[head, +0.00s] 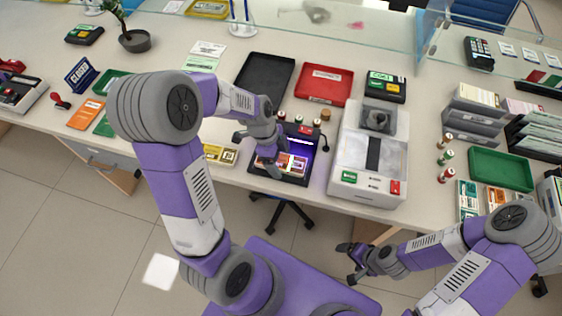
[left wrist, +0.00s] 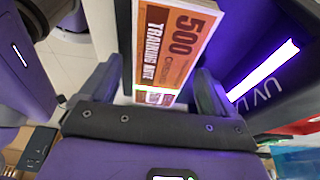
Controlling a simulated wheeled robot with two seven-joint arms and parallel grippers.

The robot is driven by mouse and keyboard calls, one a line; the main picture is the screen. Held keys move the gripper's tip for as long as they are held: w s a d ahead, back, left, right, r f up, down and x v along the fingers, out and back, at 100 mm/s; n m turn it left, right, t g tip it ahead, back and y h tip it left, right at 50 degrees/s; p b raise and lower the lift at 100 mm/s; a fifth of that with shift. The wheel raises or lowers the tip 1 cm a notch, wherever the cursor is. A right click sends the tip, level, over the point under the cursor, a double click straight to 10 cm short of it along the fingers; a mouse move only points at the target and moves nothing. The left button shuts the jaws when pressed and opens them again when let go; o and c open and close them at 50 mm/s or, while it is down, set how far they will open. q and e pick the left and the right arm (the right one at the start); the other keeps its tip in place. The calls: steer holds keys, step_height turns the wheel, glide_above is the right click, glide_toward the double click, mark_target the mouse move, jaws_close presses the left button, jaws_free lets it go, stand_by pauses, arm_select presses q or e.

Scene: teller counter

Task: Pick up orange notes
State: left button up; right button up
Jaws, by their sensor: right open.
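The orange notes (left wrist: 172,45), printed "500 Training Note", show in the left wrist view between my left gripper's two fingers. In the head view, notes (head: 296,164) lie in the dark counterfeit-check unit with its purple UV light (head: 300,145). My left gripper (head: 258,153) reaches down over that unit's left side. In the left wrist view its fingers (left wrist: 158,92) stand apart, with a gap visible beside the notes, so it looks open around them. My right gripper (head: 347,263) is open and empty, below the counter's front edge.
A white machine (head: 345,178) stands right of the UV unit. A black tray (head: 264,82) and a red tray (head: 324,86) lie behind it. Several stamps stand nearby, and a yellow card box (head: 220,154) lies left. A green tray (head: 500,168) lies right.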

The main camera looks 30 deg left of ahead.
arm_select(q)
steer(key=c, duration=1)
steer(key=shift+c, duration=0.2)
